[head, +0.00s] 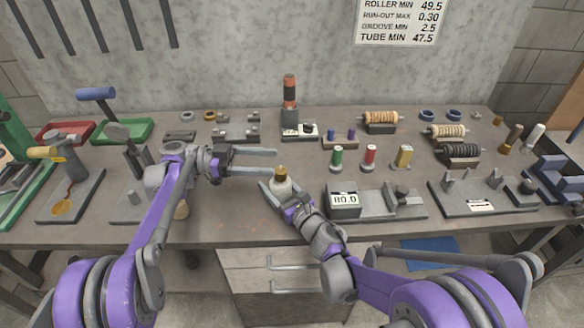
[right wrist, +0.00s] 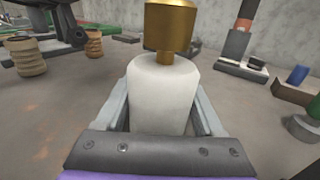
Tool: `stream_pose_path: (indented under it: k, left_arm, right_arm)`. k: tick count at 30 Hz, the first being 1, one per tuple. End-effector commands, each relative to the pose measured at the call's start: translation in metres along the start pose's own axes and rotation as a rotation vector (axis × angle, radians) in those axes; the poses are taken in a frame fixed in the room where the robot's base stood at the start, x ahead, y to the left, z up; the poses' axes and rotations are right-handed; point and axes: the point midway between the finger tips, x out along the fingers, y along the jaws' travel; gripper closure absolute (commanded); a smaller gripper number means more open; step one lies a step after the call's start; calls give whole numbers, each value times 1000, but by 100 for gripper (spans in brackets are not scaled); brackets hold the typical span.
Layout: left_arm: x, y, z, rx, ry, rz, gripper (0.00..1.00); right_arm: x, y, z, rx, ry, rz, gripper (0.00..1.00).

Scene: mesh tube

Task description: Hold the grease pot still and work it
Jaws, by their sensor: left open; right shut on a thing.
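The grease pot (head: 281,184) is a small white bottle with a brass top, near the middle of the bench. It also fills the centre of the right wrist view (right wrist: 163,95), with its brass cap (right wrist: 171,28) upright above the white body. My right gripper (head: 279,189) is shut on the pot, its fingers on either side of the body. My left gripper (head: 275,163) is open and empty, its two fingers pointing right, just behind and above the pot. I cannot tell whether the pot's base touches the bench.
A gauge reading 80.0 (head: 345,199) stands right of the pot. Green (head: 338,157) and red (head: 370,156) spools stand behind it. A dark post with an orange band (head: 289,92) stands at the back. Tools and trays crowd the left; the bench front between is fairly clear.

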Motion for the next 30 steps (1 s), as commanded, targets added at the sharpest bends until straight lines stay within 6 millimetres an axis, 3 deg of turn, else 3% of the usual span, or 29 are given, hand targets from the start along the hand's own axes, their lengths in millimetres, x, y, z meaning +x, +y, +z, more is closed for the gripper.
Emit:
stream_pose_path:
  k: [3, 6, 11, 30]
  left_arm:
    - [-26, 8, 21, 0, 0, -112, 29]
    - [-40, 13, 33, 0, 1, -176, 29]
    - [-45, 17, 40, 0, 2, -220, 29]
    - [58, -6, 40, 0, 2, -220, 29]
  right_arm:
    - [0, 0, 0, 0, 0, 1, 100]
    - [0, 0, 0, 0, 0, 1, 100]
    - [0, 0, 0, 0, 0, 1, 100]
    - [0, 0, 0, 0, 0, 1, 100]
